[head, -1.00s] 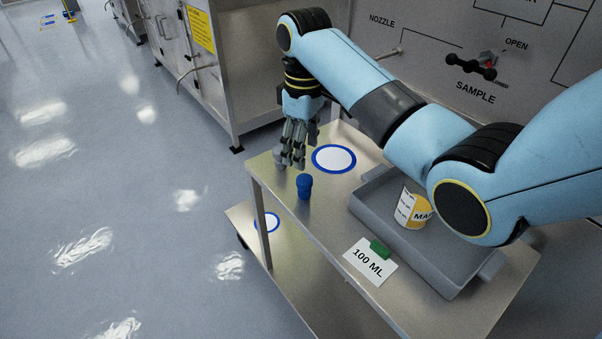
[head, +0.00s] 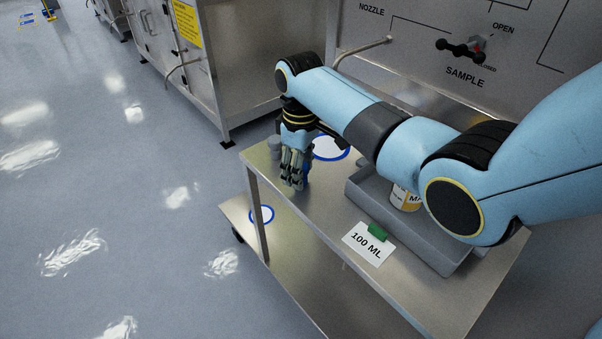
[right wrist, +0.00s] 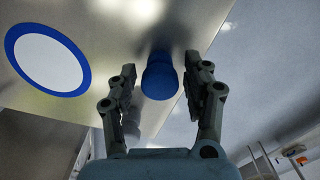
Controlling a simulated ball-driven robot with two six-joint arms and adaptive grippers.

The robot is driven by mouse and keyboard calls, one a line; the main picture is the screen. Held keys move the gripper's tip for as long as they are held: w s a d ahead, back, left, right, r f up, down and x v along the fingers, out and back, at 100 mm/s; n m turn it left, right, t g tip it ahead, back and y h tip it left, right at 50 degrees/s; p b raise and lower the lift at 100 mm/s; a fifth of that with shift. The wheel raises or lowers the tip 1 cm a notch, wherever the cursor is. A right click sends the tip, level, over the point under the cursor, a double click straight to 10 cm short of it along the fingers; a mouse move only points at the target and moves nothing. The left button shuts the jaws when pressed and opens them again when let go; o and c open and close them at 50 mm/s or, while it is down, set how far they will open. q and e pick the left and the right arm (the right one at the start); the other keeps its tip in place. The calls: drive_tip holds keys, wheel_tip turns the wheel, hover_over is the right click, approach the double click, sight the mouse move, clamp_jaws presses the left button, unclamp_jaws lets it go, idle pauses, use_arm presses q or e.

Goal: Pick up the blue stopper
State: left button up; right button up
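The blue stopper (right wrist: 158,80) stands on the steel cart top. In the right wrist view it sits between the two fingers of my right gripper (right wrist: 160,88), with a small gap on each side. The fingers are apart and not seen touching it. In the head view my right gripper (head: 293,182) points down over the cart near its left edge. It hides nearly all of the stopper there; only a sliver of blue (head: 307,166) shows beside the fingers. My left gripper is not in view.
A grey cylinder (head: 275,148) stands just behind the gripper. A blue-ringed white disc (head: 330,148) lies behind right. A grey tray (head: 365,198) holds a labelled container (head: 404,198); a "100 ML" card (head: 367,244) and green piece (head: 378,232) are in front.

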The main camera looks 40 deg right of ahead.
drive_tip(key=c, duration=0.9)
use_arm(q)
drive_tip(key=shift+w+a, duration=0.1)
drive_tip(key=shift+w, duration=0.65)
